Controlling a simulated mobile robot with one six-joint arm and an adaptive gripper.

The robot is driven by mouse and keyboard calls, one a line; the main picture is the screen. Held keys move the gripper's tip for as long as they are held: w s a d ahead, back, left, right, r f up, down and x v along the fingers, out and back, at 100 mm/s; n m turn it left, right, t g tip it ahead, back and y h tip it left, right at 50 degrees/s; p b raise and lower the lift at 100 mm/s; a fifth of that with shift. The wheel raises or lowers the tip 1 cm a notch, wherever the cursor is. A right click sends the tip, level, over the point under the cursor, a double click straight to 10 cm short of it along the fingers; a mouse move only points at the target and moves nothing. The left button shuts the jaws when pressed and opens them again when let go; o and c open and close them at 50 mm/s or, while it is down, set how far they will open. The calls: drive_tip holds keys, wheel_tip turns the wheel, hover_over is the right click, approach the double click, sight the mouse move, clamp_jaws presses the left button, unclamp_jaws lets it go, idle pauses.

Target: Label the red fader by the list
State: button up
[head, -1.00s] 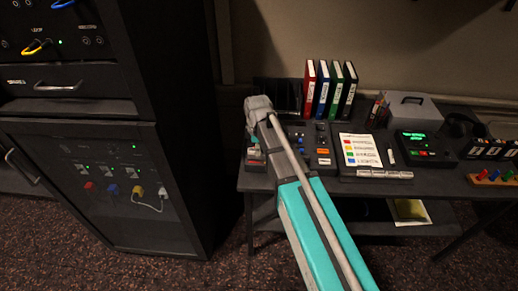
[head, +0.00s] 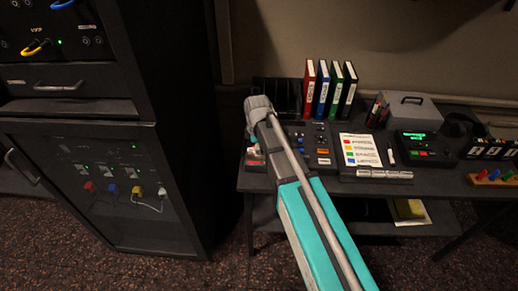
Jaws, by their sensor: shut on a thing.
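My arm reaches up to the left end of the desk. My gripper (head: 257,118) is over the left part of the mixing desk (head: 320,141), and my own wrist hides its jaws. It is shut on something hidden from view. Small light and reddish parts (head: 255,154) show just below the wrist; I cannot tell whether a red fader is among them. The list (head: 360,150), a white sheet with red, yellow, green and blue marks, lies right of the mixer. A row of small whitish pieces (head: 385,174) lies in front of it.
Several binders (head: 322,88) stand behind the mixer. A grey box (head: 412,106), a device with a green display (head: 420,145) and a rack of coloured pegs (head: 492,177) are to the right. A tall black rack (head: 180,130) stands close on the left.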

drive_tip(key=shift+f, duration=0.25)
idle(0.4)
drive_tip(key=o, duration=0.9)
drive_tip(key=shift+d, duration=0.1)
drive_tip(key=s+d+r+m+p, duration=0.2)
drive_tip(key=s+d+m, duration=0.4)
drive_tip(key=d+m, duration=0.2)
drive_tip(key=s+d+r+m+p, duration=0.3)
drive_tip(key=s+d+m, duration=0.4)
drive_tip(key=d+m, duration=0.2)
drive_tip(key=shift+s+d+r+m, duration=0.15)
drive_tip(key=shift+d+r+m, duration=0.15)
drive_tip(key=shift+d, duration=1)
